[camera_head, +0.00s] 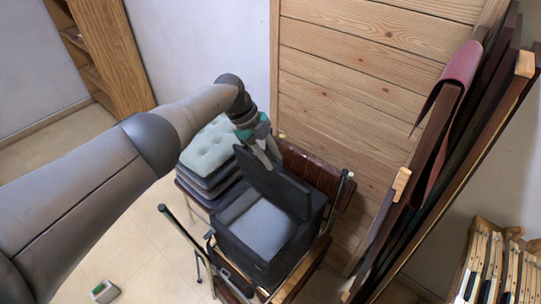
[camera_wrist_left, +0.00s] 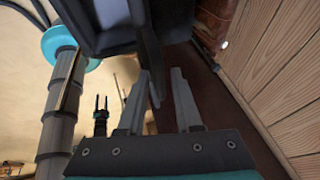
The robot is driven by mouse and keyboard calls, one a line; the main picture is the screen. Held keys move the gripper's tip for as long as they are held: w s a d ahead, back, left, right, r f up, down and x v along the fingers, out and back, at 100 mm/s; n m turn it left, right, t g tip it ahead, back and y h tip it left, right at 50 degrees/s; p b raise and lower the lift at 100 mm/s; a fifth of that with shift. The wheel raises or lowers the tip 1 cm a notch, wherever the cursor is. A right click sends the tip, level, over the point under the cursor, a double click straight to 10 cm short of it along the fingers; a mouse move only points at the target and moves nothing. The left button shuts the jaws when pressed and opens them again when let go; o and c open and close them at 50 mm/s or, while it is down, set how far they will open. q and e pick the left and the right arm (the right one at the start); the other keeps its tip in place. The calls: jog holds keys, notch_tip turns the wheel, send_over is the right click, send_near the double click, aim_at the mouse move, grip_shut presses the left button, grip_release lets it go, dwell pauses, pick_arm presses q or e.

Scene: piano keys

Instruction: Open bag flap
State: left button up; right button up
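A dark grey bag (camera_head: 268,240) sits on a chair, its top open and its grey-blue inside showing. Its flap (camera_head: 275,186) stands up at the back edge of the opening. My left gripper (camera_head: 268,155) is just behind and above the flap's upper edge. My right gripper shows small in the left wrist view (camera_wrist_left: 101,102), with two prongs apart and empty.
A wooden chair with metal rails (camera_head: 180,228) surrounds the bag. Stacked cushions (camera_head: 210,146) are to its left. A plank wall (camera_head: 350,100) is close behind. Leaning boards (camera_head: 425,150) and a crate of piano keys (camera_head: 500,265) are at right. The floor (camera_head: 130,225) at left is mostly clear.

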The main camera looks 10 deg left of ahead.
pick_arm(q)
jog(key=shift+o, duration=0.6)
jog(key=shift+r, duration=0.1)
jog(key=shift+a+r, duration=0.1)
jog(key=shift+r, duration=0.05)
jog(key=p+v, duration=0.2)
jog(key=v, duration=0.4)
jog(key=shift+w, duration=0.1)
jog(key=v, duration=0.8)
jog(key=shift+a+r+b, duration=0.2)
jog(key=shift+r+b, duration=0.1)
jog(key=shift+r, duration=0.05)
